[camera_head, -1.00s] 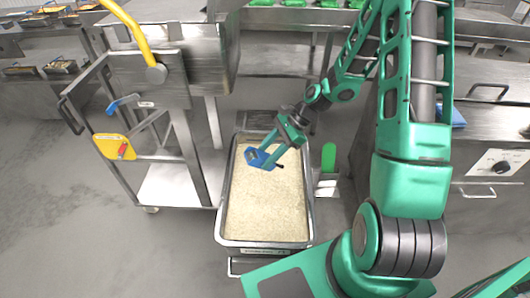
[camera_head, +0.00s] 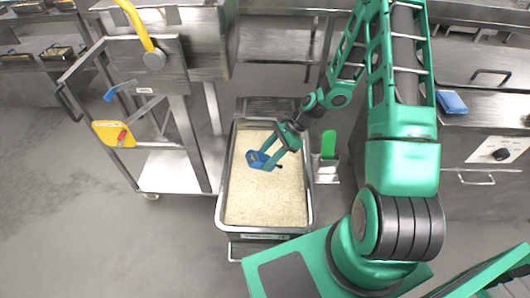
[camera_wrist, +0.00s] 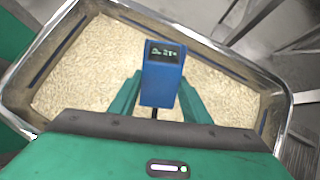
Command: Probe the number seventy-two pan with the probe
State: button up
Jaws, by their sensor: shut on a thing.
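A deep steel pan (camera_head: 229,205) full of pale rice (camera_head: 265,200) stands low on a cart in the head view; its rim (camera_wrist: 290,98) also shows in the wrist view. A label on its front edge is too small to read. My gripper (camera_head: 268,166) is over the rice in the pan's far half, shut on the blue probe (camera_head: 258,160). In the wrist view, the probe (camera_wrist: 161,85) sits between the two green fingers, its small display facing the camera. Its dark stem runs down behind the gripper body. I cannot tell whether its tip is in the rice.
A green-handled tool (camera_head: 328,145) stands in a holder at the pan's right. A steel machine on a stand (camera_head: 165,165) with a yellow lever (camera_head: 136,24) is at left. A blue item (camera_head: 452,102) lies on the right counter. Floor at left is clear.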

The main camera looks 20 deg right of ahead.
aim_at(266, 159)
jog(key=shift+f, duration=2.35)
jog(key=shift+r, duration=0.1)
dwell(3.1)
notch_tip(266, 159, up, 14)
jog(key=shift+r, duration=0.25)
dwell(1.1)
